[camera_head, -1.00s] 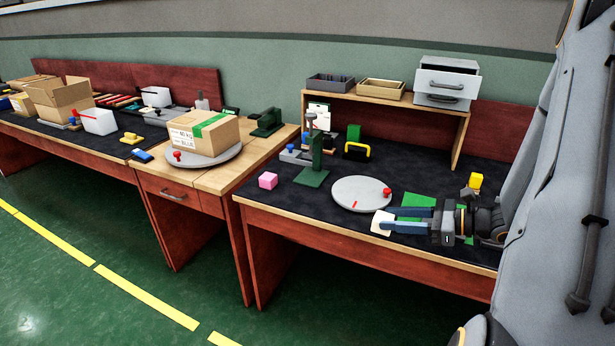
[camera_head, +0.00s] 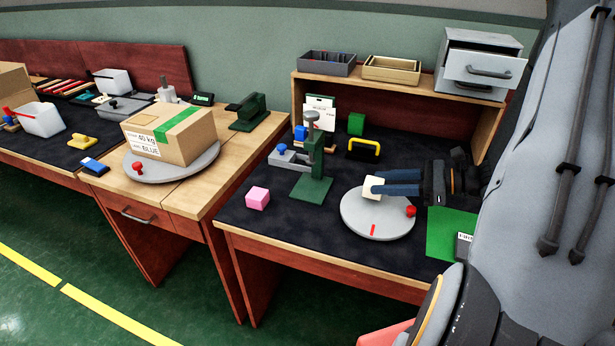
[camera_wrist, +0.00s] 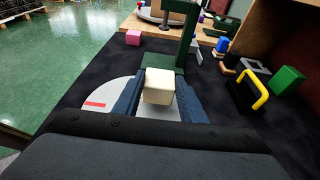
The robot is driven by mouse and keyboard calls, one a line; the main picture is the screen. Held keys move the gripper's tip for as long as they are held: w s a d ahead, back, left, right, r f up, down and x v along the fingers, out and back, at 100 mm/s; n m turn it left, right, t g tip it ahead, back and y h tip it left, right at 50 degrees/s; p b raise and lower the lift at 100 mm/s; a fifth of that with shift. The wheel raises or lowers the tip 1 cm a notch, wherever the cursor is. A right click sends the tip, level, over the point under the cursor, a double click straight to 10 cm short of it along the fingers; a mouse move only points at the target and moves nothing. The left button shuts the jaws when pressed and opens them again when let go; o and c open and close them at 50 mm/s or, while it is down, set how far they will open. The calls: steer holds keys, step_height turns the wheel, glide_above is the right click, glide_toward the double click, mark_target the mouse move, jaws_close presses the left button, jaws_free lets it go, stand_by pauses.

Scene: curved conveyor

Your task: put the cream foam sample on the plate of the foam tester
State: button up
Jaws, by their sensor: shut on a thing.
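My gripper (camera_head: 384,188) is shut on the cream foam sample (camera_head: 372,188), a small pale block held between its blue fingers. In the head view the block is over the round grey turntable (camera_head: 375,229); I cannot tell how high. In the wrist view the cream sample (camera_wrist: 158,88) sits between the fingertips, in front of the green stand. The foam tester looks to be the green stand (camera_head: 315,170) with an upright column and a grey knob on top. Its green base plate (camera_head: 311,189) lies left of my gripper, and its visible part is bare.
A pink cube (camera_head: 257,198) lies left of the stand. A yellow handle (camera_head: 364,148) and a green cube (camera_head: 356,124) are behind it. A red knob (camera_head: 411,211) stands on the turntable's right edge. A green mat (camera_head: 450,232) lies at the right.

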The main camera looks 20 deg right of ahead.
steer(key=w+a+p, duration=0.1)
steer(key=w+a, duration=0.2)
steer(key=a, duration=0.1)
steer(key=w+a+p, duration=0.1)
steer(key=w+a, duration=0.2)
steer(key=a, duration=0.2)
steer(key=w+a+p, duration=0.1)
steer(key=w+a, duration=0.3)
steer(key=shift+a, duration=0.4)
steer(key=shift+w+a, duration=0.25)
steer(key=shift+a, duration=0.25)
step_height(320, 180, down, 2)
steer(key=shift+d+f+p, duration=0.1)
steer(key=shift+d+p, duration=0.05)
steer(key=shift+p, duration=0.2)
steer(key=shift+f, duration=0.65)
steer(key=shift+f, duration=0.2)
steer(key=o, duration=1.1)
